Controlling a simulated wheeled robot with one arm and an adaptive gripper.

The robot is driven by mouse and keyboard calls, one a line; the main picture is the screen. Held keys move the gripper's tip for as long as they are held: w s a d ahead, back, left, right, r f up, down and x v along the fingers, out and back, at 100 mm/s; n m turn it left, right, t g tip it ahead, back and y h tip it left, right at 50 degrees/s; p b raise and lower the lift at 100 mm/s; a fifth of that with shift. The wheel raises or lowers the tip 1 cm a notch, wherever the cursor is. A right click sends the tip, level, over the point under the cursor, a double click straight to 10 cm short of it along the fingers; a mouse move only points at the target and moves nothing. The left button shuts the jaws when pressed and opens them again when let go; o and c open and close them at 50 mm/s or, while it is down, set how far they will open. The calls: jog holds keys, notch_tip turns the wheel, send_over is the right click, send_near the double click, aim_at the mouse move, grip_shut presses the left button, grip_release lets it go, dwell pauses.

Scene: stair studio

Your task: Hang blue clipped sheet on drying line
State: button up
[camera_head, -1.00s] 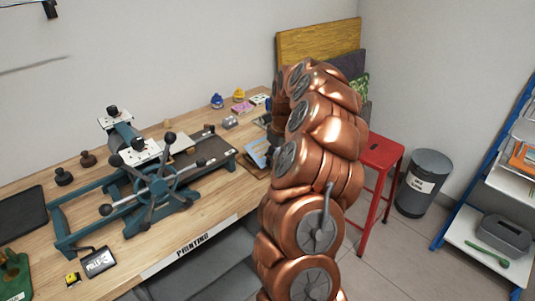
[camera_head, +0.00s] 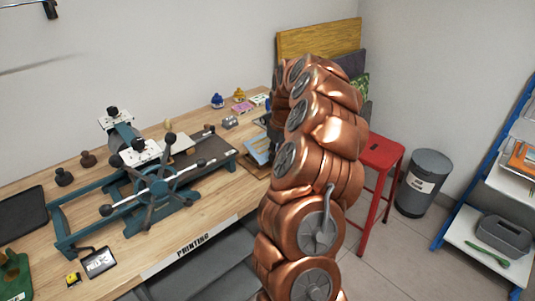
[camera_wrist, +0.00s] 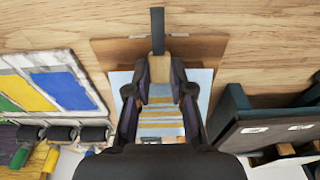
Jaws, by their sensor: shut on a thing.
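In the wrist view, my gripper (camera_wrist: 160,76) is shut on a tan, wood-coloured clip piece (camera_wrist: 159,64) with a dark strip extending from it. A pale blue sheet (camera_wrist: 203,77) with blue and yellow-tan stripes shows between and behind the fingers, over a brown board (camera_wrist: 205,47). How the clip joins the sheet is hidden. In the head view, the blue sheet (camera_head: 259,149) shows just left of my arm near the bench's front edge; my arm hides the gripper there. I cannot clearly identify the drying line; a dark fitting (camera_head: 49,9) with a thin strand shows top left.
A teal press (camera_head: 155,180) with spoked handles stands left on the wooden bench (camera_head: 215,215). Small ink pots (camera_head: 217,101) and blocks stand behind. A red stool (camera_head: 381,155), grey bin (camera_head: 425,180) and blue-framed rack (camera_head: 478,185) stand right. Floor shows between them.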

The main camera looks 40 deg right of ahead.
jog(key=shift+r+p, duration=0.6)
jog(key=shift+r, duration=2.95)
jog(key=shift+s+r+b, duration=0.15)
jog(key=shift+s+b, duration=0.25)
jog(key=shift+s, duration=0.25)
jog(key=shift+s+r+b, duration=0.15)
jog(key=shift+s+b, duration=0.2)
jog(key=shift+s, duration=0.25)
jog(key=s+r+b, duration=0.2)
jog(key=s+b, duration=0.1)
jog(key=s, duration=0.4)
jog(key=shift+s+r, duration=0.2)
jog(key=shift+s, duration=0.05)
